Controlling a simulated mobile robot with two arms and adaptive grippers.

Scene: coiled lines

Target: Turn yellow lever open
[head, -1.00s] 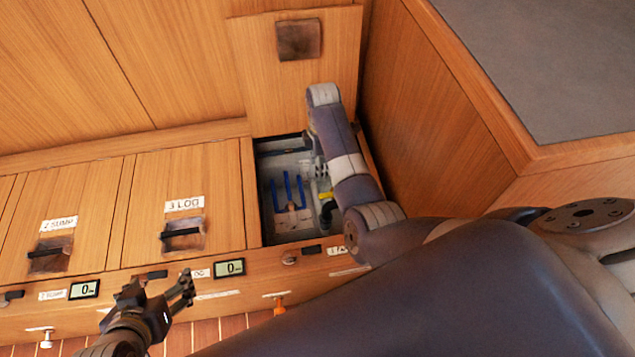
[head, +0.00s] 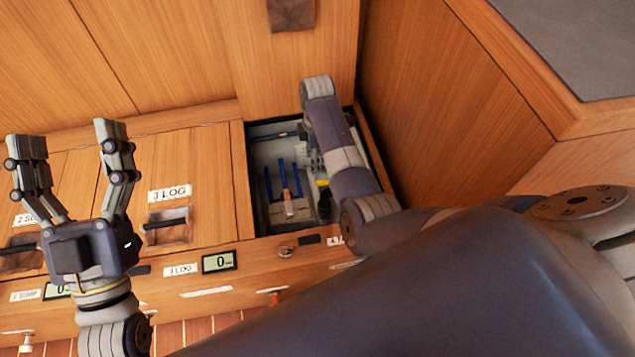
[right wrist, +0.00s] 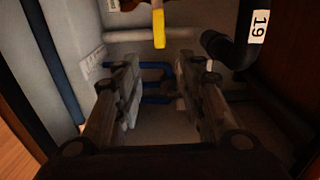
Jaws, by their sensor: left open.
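The yellow lever (right wrist: 159,28) shows at the top of the right wrist view, hanging down inside a pale compartment. In the head view only a small yellow part (head: 322,183) shows beside my right arm. My right gripper (right wrist: 156,85) is inside the compartment with its two fingers apart and nothing visibly held. The lever is beyond the fingertips and apart from them. My right fingers are mostly hidden by my arm in the head view. My left gripper (head: 68,150) is open and empty, raised in front of the closed hatches at the left.
The open compartment (head: 262,215) has a wooden rim and holds blue pipes (head: 284,180). A black hose labelled 19 (right wrist: 235,48) lies right of the lever. A closed hatch (head: 210,160) has a black handle. A wooden cabinet wall (head: 440,110) stands close at the right.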

